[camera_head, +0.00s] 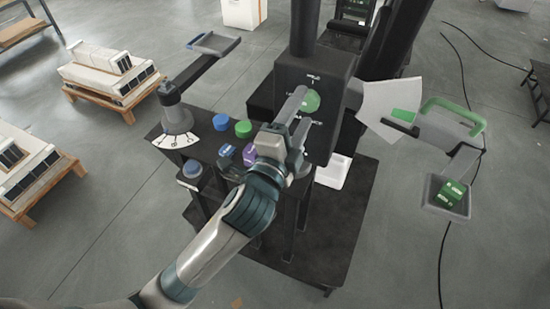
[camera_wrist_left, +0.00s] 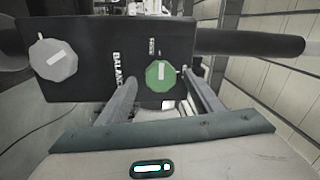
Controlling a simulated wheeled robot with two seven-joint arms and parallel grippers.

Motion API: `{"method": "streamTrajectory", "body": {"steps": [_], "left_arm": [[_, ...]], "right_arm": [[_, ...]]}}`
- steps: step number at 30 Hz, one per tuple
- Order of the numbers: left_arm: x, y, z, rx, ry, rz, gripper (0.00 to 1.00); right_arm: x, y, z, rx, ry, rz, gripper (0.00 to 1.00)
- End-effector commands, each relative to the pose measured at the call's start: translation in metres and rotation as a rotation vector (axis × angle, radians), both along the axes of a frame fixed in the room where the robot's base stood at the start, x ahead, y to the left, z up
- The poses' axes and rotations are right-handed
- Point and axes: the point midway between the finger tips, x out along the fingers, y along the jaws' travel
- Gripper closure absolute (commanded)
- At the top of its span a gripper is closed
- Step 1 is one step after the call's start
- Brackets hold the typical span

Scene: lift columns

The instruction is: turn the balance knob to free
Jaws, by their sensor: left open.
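The green knob (camera_head: 312,102) sits on the face of a dark box (camera_head: 291,72), with small white lettering around it. In the left wrist view the green knob (camera_wrist_left: 159,77) carries a white line, and the word BALANCE is printed to its left. My left gripper (camera_head: 302,110) is at the box face, its fingers open on either side of the green knob. In the left wrist view the gripper's fingers (camera_wrist_left: 160,84) flank the knob with gaps showing; I cannot tell whether they touch it. My right gripper is not in view.
A grey knob (camera_wrist_left: 54,60) is on the same box. Below stand a blue knob (camera_head: 221,122), a green knob (camera_head: 243,129) and a purple block (camera_head: 250,155). A lever unit (camera_head: 177,117) stands left; a balance pan with a green block (camera_head: 448,193) hangs right.

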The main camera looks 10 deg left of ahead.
Motion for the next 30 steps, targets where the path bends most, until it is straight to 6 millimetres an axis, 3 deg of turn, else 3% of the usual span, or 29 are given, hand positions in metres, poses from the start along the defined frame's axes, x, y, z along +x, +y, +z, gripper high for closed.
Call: {"method": "streamTrajectory", "body": {"steps": [11,13,30], "left_arm": [[-0.067,0.021,-0.01,-0.003,0.001,-0.002,0.4],[-0.074,0.024,-0.004,-0.001,0.005,0.0,0.4],[-0.13,0.043,-0.01,-0.002,0.003,0.001,0.4]], "right_arm": [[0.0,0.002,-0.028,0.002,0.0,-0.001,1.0],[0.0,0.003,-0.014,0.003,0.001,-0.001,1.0],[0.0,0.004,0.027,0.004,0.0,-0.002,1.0]]}}
